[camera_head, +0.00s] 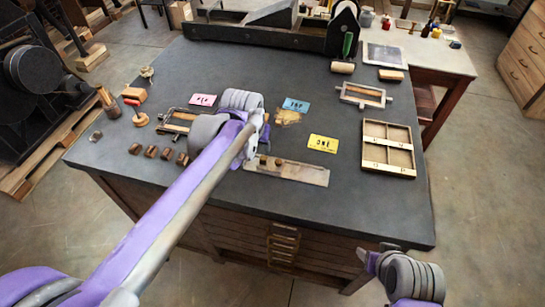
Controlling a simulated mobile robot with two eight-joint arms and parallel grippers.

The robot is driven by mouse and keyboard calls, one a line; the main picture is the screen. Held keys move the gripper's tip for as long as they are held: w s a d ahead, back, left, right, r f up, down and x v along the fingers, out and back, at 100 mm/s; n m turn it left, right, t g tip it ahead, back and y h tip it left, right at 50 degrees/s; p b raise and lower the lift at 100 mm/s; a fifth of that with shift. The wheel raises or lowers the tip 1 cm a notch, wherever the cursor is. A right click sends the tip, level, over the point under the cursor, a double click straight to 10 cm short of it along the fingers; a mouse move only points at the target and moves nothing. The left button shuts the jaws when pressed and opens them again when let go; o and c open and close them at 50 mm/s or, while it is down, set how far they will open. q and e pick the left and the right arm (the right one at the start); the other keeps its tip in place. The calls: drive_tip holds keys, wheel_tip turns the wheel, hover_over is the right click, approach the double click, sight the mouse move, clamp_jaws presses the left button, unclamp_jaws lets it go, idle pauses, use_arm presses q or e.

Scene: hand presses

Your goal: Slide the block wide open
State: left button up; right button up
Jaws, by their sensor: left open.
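A flat wooden board (305,173) lies near the front edge of the dark table, with a small brown block or knob (277,162) standing towards its left end. My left gripper (262,142) is open over the board's left end, just behind the small block. My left wrist hides part of that end, and I cannot tell whether the fingers touch the block. My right gripper (366,258) is low in front of the table, away from the board; its fingers are too small to read.
Pink (203,100), blue (296,104) and yellow (323,143) cards lie on the dark table (215,70). A compartmented wooden tray (388,148) is at the right, a small wooden frame (362,95) behind it. Several small brown blocks (151,151) line the front left. A press stands at the back.

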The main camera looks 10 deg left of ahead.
sight(264, 157)
use_arm(q)
drive_tip(key=x, duration=0.9)
drive_tip(key=shift+a+f, duration=0.1)
drive_tip(key=shift+f, duration=0.2)
clamp_jaws()
idle(1.0)
